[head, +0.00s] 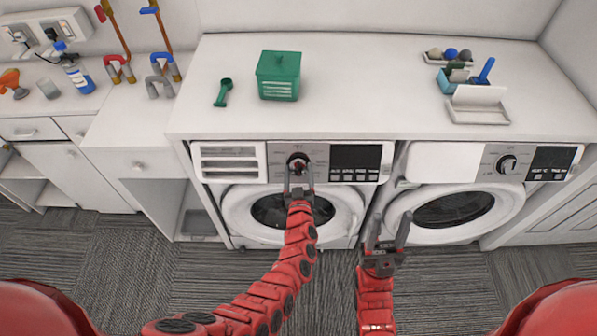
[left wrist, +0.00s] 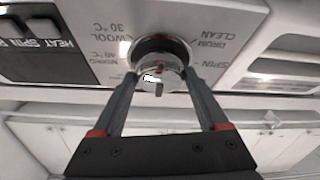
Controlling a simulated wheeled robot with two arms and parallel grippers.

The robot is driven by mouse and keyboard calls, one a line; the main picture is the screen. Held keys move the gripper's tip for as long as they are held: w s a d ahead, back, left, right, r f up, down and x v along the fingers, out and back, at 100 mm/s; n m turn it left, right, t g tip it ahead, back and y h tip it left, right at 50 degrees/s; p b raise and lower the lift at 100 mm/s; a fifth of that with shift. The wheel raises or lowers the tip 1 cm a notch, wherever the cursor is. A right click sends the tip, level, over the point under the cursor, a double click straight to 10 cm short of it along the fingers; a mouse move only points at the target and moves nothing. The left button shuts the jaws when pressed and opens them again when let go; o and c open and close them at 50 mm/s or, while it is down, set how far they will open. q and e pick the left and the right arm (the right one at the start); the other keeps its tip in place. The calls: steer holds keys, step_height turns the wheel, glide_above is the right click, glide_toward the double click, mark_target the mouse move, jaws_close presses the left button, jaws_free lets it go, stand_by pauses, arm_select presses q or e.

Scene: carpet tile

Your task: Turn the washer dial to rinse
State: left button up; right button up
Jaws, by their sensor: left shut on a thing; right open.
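The left machine (head: 279,176) is white, with a ribbed drawer, a round dial (head: 297,160) and a dark display. My left gripper (head: 298,174) is shut on this dial, one finger on each side. In the left wrist view, the silver dial (left wrist: 158,62) sits between the fingertips (left wrist: 160,76). Upside-down labels around it include WOOL 30 °C, DRUM CLEAN and SPIN. A rinse label is not readable, and the dial's pointer setting cannot be told. My right gripper (head: 388,236) is open and empty in front of the gap between the machines.
A second white machine (head: 436,163) with its own dial (head: 507,164) stands at the right. The countertop (head: 360,80) above holds a green box (head: 279,76), a green scoop (head: 223,92), a blue container and a white tray at the right. Pipes and bottles are at the left.

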arm_select(q)
steer(key=n+y+b, duration=0.1)
steer(key=n, duration=0.1)
steer(key=n+y+b, duration=0.1)
steer(key=n+b, duration=0.1)
steer(key=n, duration=0.1)
steer(key=shift+d+f+g+y, duration=0.1)
steer(key=shift+f+g+y, duration=0.1)
steer(key=shift+g+y, duration=0.2)
steer(key=n+y+b, duration=0.1)
steer(key=n, duration=0.1)
steer(key=n+g+b, duration=0.1)
steer(key=n+b, duration=0.1)
steer(key=shift+d+r+n+y, duration=0.1)
steer(key=shift+n+y, duration=0.3)
steer(key=shift+r+n+g+b, duration=0.1)
steer(key=shift+n+g+b, duration=0.25)
steer(key=shift+n, duration=0.35)
steer(key=o, duration=1.3)
steer(key=shift+r, duration=0.1)
steer(key=shift+c, duration=0.2)
